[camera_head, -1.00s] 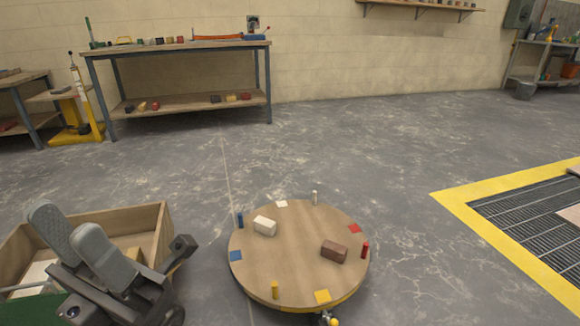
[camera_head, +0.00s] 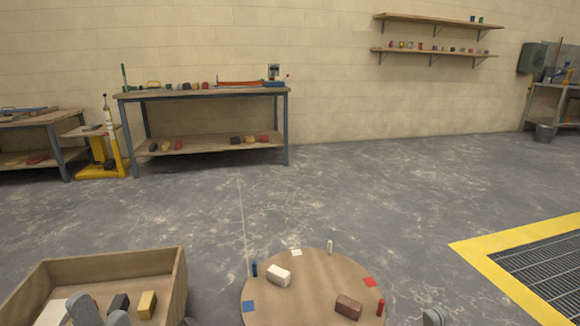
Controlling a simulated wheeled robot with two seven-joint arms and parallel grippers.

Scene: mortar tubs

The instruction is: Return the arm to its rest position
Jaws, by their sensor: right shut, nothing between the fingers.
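My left gripper (camera_head: 101,314) shows only its two grey fingertips at the bottom left, in front of the wooden crate. They stand apart, with nothing seen held between them. My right gripper (camera_head: 433,317) shows only as a grey tip at the bottom edge, right of the round table. It is shut and empty. The rest of both arms is out of the picture.
The round wooden table (camera_head: 312,285) bears a white block (camera_head: 279,275), a brown block (camera_head: 348,307) and small pegs. Grey floor behind is clear.

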